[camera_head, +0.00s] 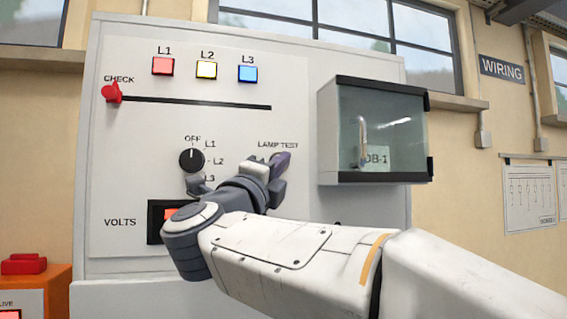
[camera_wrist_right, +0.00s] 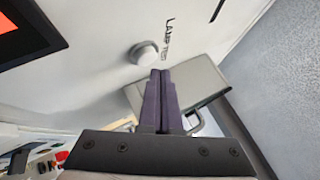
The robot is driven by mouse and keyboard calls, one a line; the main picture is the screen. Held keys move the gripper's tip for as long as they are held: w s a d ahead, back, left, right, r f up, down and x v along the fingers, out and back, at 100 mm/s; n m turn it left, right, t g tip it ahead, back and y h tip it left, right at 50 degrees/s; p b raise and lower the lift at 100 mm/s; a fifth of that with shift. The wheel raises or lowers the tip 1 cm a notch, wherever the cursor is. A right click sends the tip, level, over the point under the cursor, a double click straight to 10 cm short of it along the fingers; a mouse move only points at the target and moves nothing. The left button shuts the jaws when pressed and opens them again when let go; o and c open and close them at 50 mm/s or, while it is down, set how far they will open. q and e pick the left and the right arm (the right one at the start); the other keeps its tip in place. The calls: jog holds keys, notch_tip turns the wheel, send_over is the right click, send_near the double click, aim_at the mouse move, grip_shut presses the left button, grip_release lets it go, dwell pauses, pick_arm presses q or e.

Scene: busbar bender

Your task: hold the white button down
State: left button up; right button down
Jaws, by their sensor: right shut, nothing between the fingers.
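The white button (camera_wrist_right: 143,52) is a round knob on the panel beside the LAMP TEST lettering in the right wrist view. My right gripper (camera_head: 284,159) is at the panel just under that label. In the wrist view its dark fingers (camera_wrist_right: 160,74) are shut together with nothing between them. Their tips show close beside the button, to its lower right in the picture; I cannot tell whether they touch it. My left gripper is not in view.
A glass-fronted box (camera_head: 385,125) with a handle juts out right of the gripper. The panel also holds a rotary knob (camera_head: 191,160), three coloured lamps (camera_head: 206,69), a red slider (camera_head: 112,92) and a volts display (camera_head: 156,222). An orange box (camera_head: 57,284) stands lower left.

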jog(key=shift+w, duration=0.15)
jog(key=shift+w+a, duration=0.15)
jog(key=shift+w, duration=0.1)
jog(key=shift+w+a, duration=0.15)
jog(key=shift+w, duration=0.3)
dwell(2.6)
jog(key=shift+s, duration=0.1)
jog(key=shift+s+d+b, duration=0.3)
jog(key=shift+s+b, duration=0.4)
